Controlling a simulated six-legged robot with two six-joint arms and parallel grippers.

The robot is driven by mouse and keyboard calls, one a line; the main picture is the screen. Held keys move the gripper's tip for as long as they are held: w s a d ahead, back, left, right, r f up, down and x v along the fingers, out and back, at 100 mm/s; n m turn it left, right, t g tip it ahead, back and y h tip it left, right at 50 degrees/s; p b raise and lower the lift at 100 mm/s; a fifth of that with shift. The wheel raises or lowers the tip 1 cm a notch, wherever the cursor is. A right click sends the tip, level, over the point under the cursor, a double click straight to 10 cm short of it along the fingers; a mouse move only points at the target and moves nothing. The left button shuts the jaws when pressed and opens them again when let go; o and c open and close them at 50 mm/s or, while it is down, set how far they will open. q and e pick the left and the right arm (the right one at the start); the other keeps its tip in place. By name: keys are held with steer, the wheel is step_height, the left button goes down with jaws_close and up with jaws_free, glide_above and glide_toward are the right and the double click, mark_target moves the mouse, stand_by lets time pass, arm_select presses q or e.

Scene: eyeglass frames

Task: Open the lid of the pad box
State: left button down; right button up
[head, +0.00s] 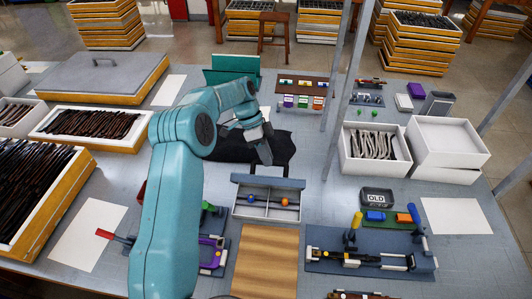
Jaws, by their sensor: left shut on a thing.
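The pad box (250,213) is a grey-white box at the middle of the table, with a divided inside. Its blue-grey lid (285,183) shows as a narrow strip along the far side, raised off the opening. The inside is exposed, with a blue ball (284,202) and an orange ball (296,203). My left gripper (266,159) reaches in from behind the box, pointing down at the lid's far edge. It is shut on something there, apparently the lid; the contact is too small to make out. My right gripper is not in view.
A black cloth (232,147) lies behind the box. A wooden board (265,262) lies in front. A blue mat (325,240) with a tool sits at front right, near a tray marked OLD (377,197). A white box of grey pieces (352,168) stands at right.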

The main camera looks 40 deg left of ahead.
arm_select(q)
steer(key=shift+s+f, duration=0.2)
steer(key=shift+f, duration=0.25)
steer(key=c, duration=1.5)
jaws_free()
steer(key=o, duration=0.4)
steer(key=shift+w+f, duration=0.1)
steer(key=shift+w, duration=0.05)
steer(key=shift+r, duration=0.3)
steer(key=p+v, duration=0.2)
steer(key=v, duration=0.9)
steer(key=shift+a+r, duration=0.2)
steer(key=shift+r, duration=0.2)
